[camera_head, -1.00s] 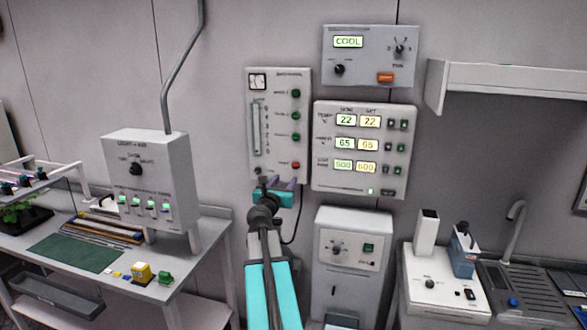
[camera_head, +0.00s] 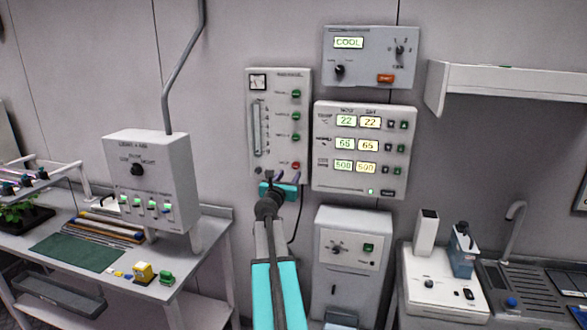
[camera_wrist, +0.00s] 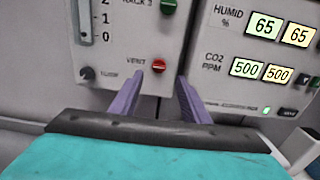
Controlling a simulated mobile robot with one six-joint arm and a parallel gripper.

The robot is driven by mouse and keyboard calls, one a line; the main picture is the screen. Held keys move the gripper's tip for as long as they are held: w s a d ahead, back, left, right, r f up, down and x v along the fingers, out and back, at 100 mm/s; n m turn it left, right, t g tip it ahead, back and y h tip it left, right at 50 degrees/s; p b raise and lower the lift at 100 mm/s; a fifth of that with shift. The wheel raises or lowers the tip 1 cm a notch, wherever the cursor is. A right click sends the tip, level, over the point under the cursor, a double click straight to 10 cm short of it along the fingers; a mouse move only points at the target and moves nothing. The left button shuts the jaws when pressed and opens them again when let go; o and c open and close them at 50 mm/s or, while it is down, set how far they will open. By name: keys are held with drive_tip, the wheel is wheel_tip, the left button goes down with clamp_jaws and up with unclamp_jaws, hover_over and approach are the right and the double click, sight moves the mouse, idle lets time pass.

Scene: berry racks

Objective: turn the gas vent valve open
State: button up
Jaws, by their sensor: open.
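The gas vent valve is a small round red knob (camera_wrist: 158,66) beside the word VENT, low on the grey gas panel (camera_wrist: 122,50). It also shows as a red spot (camera_head: 296,165) at the lower right of the panel (camera_head: 263,165) in the head view. A pale mark appears to run across the knob roughly level. My gripper (camera_wrist: 159,80) is open, with its two purple fingers apart and nothing between them. In the wrist view the fingertips lie just below and either side of the knob; I cannot tell the remaining depth. In the head view my gripper (camera_head: 288,178) is just below the knob.
Green knobs (camera_head: 295,138) stand in a column above the red one. A small dark knob (camera_wrist: 108,72) sits to its left. A display panel (camera_head: 350,185) is close on the right. A white box (camera_head: 350,220) stands below right.

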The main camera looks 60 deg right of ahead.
sight(296, 166)
drive_tip(key=shift+p+x, duration=1.1)
drive_tip(key=shift+x, duration=3.2)
drive_tip(key=shift+c, duration=0.4)
